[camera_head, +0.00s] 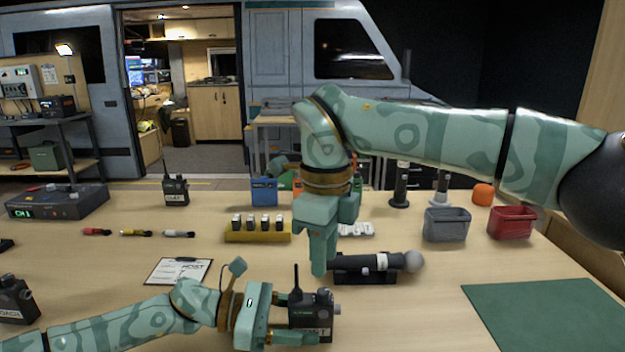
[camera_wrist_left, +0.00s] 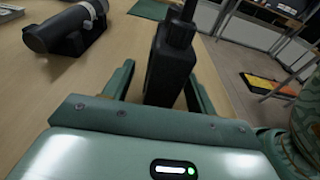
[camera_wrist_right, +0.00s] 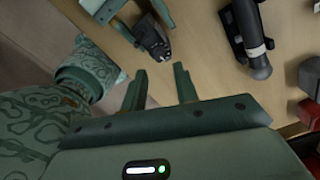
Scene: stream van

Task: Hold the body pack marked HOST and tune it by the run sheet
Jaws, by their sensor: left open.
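The black body pack (camera_head: 311,303) stands upright at the front of the table, with an antenna and a side knob. Its label is partly covered by a finger; the visible end reads like ST. My left gripper (camera_head: 290,333) is open with its fingers on either side of the pack, which also shows between them in the left wrist view (camera_wrist_left: 168,72). My right gripper (camera_head: 322,268) is above the table behind the pack, pointing down. Its fingers are apart and empty in the right wrist view (camera_wrist_right: 160,83). The run sheet (camera_head: 185,262) lies on a clipboard and shows HOST; its smaller lines are unreadable.
A microphone (camera_head: 385,262) lies in a black cradle just behind the pack. Another body pack (camera_head: 15,298) stands at the left edge, and one (camera_head: 175,190) at the back. A grey bin (camera_head: 447,225), red bin (camera_head: 512,223) and green mat (camera_head: 550,315) are at right.

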